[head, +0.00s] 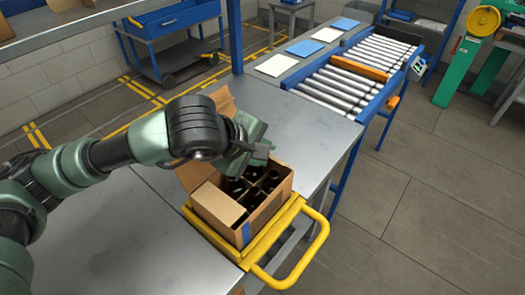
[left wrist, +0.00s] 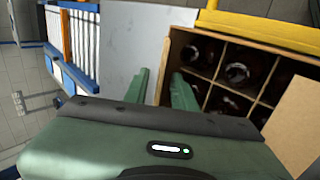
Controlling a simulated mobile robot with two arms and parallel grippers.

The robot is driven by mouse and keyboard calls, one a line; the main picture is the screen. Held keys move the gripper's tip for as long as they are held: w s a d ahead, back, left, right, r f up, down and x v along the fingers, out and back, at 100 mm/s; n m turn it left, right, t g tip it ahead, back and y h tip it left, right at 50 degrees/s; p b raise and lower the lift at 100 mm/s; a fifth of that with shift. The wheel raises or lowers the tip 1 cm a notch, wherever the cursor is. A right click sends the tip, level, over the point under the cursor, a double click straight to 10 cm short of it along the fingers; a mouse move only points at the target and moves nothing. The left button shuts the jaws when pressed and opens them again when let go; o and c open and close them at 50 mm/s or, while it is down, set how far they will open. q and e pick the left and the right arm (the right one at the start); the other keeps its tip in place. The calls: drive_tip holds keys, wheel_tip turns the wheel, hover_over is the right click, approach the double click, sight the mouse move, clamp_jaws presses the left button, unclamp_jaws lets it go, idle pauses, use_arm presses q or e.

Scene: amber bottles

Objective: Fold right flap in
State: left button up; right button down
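An open cardboard box (head: 283,196) sits near the table's edge. Its dividers separate several dark amber bottles, also visible in the left wrist view (left wrist: 237,73). One flap (head: 219,98) stands up behind my left wrist, and another (head: 195,174) sticks out at the left. A front-left flap (head: 217,204) lies inward over part of the cells; a flap panel (left wrist: 297,115) also shows in the wrist view. I cannot make out the right flap clearly. My left gripper (left wrist: 160,78) is over the box's far edge, fingers apart, one by the bottle cells and one outside. My right gripper is out of view.
A yellow frame with a handle (head: 317,237) surrounds the box's near side. A roller conveyor (head: 350,80) stands beyond, with blue and white sheets (head: 276,65) beside it. The metal table (head: 312,125) is clear between box and conveyor.

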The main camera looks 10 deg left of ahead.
use_arm(q)
drive_tip(key=b+v, duration=0.1)
drive_tip(key=v, duration=0.6)
drive_tip(key=shift+s+a+r, duration=0.15)
drive_tip(key=shift+s+r, duration=0.1)
drive_tip(key=shift+r, duration=0.05)
